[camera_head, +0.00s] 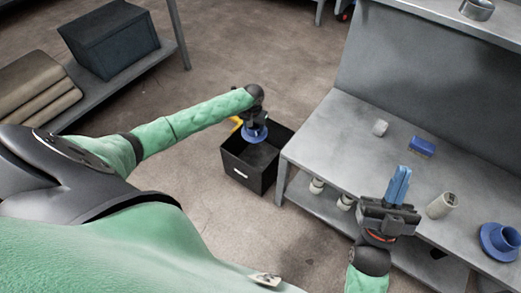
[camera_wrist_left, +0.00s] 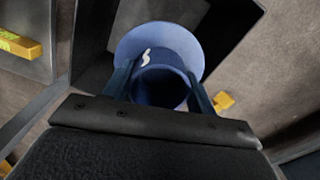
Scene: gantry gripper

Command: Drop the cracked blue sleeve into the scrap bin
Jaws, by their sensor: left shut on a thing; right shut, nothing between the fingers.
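A blue flanged sleeve (camera_head: 253,136) hangs in my left gripper (camera_head: 256,127) over the black open bin (camera_head: 242,174). In the left wrist view the sleeve (camera_wrist_left: 175,40) sits between the two fingers of that gripper (camera_wrist_left: 160,90), and a white crack-like mark shows on it. The bin's dark wall (camera_wrist_left: 92,40) lies behind and below the sleeve. My right gripper (camera_head: 398,184) is shut and empty, above the workbench. A second blue flanged sleeve (camera_head: 497,241) rests on the bench at the far right.
The grey workbench (camera_head: 330,135) stands right of the bin. A shelf with a dark crate (camera_head: 110,40) stands at upper left.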

